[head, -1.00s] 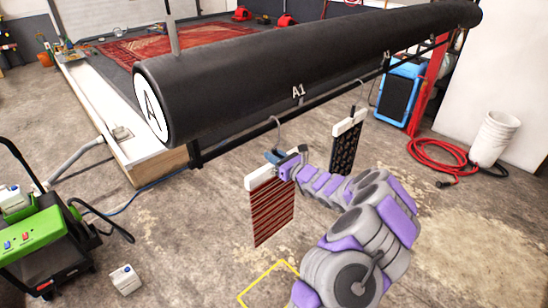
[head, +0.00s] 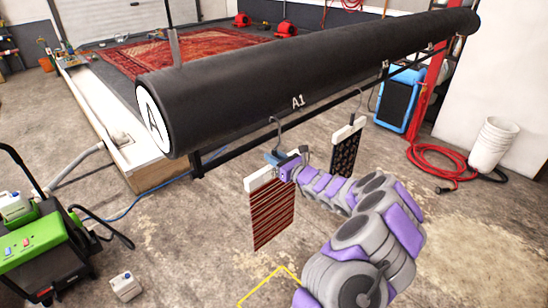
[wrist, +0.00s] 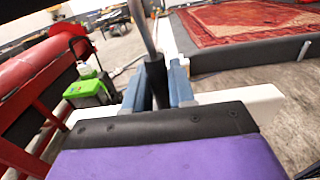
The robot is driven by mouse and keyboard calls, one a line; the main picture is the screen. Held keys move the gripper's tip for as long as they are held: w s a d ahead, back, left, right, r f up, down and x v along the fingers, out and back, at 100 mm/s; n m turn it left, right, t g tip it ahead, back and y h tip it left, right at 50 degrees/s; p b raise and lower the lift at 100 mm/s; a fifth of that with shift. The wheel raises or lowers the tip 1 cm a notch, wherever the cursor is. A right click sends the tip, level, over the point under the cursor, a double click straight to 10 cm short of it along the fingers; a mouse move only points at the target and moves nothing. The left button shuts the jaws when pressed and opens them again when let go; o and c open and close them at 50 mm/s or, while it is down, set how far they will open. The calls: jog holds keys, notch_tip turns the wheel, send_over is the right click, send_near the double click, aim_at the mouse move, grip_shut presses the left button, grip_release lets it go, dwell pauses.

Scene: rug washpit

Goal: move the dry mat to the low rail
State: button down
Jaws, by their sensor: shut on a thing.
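A red and dark striped mat (head: 273,214) hangs from a white hanger bar (head: 258,183) with a metal hook, below the thin black rail (head: 232,154) under the big roller. My gripper (head: 276,158) is shut on the hanger's dark stem; in the wrist view my blue jaws (wrist: 157,88) flank that black stem (wrist: 156,80), with the white bar behind. The hook's top reaches the rail; whether it bears on it is unclear. A black patterned mat (head: 344,153) hangs farther along. Neither mat is visibly marked as dry.
A large black roller (head: 300,80) marked A and A1 spans above. A blue unit (head: 397,100), red hose (head: 440,165) and white buckets (head: 493,145) are at right. Yellow lines (head: 275,280) mark the floor.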

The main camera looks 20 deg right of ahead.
jog(key=p+v, duration=0.5)
jog(key=v, duration=1)
dwell(1.0)
jog(key=a+n+g+y+b, duration=0.1)
jog(key=a+n+g+y, duration=0.2)
jog(key=a, duration=0.8)
jog(key=w+a+n+g+y+b, duration=0.1)
jog(key=a+y, duration=0.4)
jog(key=a, duration=0.7)
jog(key=n+g+b, duration=0.1)
jog(key=n+g, duration=0.1)
jog(key=shift+w+f+n+g+y, duration=0.3)
jog(key=shift+w+n, duration=0.05)
jog(key=shift+n, duration=0.05)
jog(key=shift+f, duration=0.1)
